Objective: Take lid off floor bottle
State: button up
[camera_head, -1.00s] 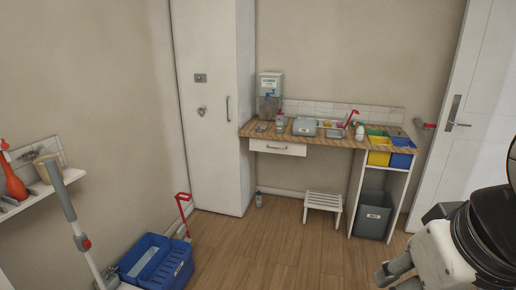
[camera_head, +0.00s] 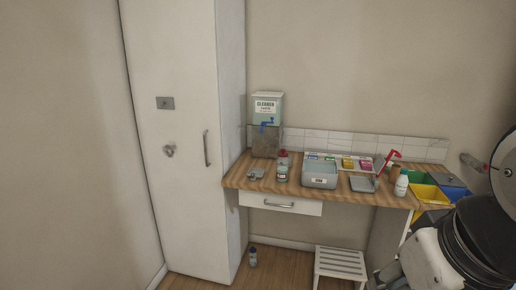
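The floor bottle (camera_head: 252,257) is small and pale with a dark top. It stands upright on the wood floor, beside the foot of the tall white cabinet. It is too small here to make out how the lid sits. White and black parts of my own arm fill the lower right corner. I cannot make out my gripper's fingers in this view, and nothing of mine is near the floor bottle.
A tall white cabinet (camera_head: 180,130) stands left of the bottle. A wooden counter (camera_head: 275,186) holds a cleaner dispenser (camera_head: 266,125), a grey box (camera_head: 319,174) and several bottles. A white step stool (camera_head: 340,264) stands right of the bottle. Floor between them is clear.

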aim_at(283, 154)
jog(key=i, duration=1.95)
jog(key=i+j+z, duration=0.15)
jog(key=i+z, duration=0.35)
jog(key=i, duration=0.1)
